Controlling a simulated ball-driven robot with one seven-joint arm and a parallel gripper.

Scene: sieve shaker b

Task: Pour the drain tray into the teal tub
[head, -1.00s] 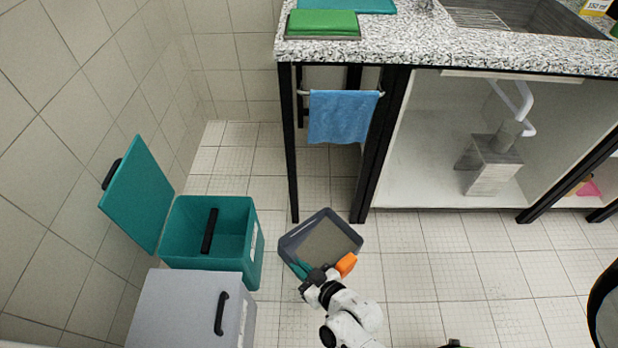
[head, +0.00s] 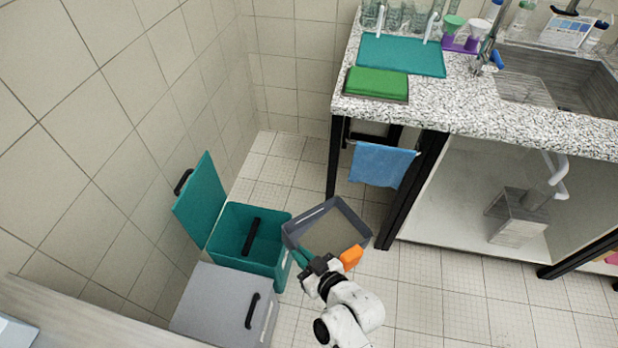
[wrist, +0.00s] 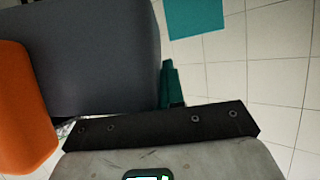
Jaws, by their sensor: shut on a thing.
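The grey drain tray (head: 357,219) is in the middle of the head view, and its pale inside shows from above. My gripper (head: 325,260) is shut on its near side, with an orange part at the right and a teal part at the left. In the wrist view the tray's dark grey surface (wrist: 95,55) fills the upper left. The teal tub (head: 231,260) stands just left of the tray with its lid (head: 200,202) swung open and a black bar inside. The tray's left corner overlaps the tub's right rim in the picture; I cannot tell whether they touch.
A grey bin (head: 215,305) with a black handle stands in front of the tub. A granite counter (head: 440,115) on black legs is behind and right, with a blue towel (head: 381,165) hanging below it. Tiled floor (head: 430,300) is clear at the right.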

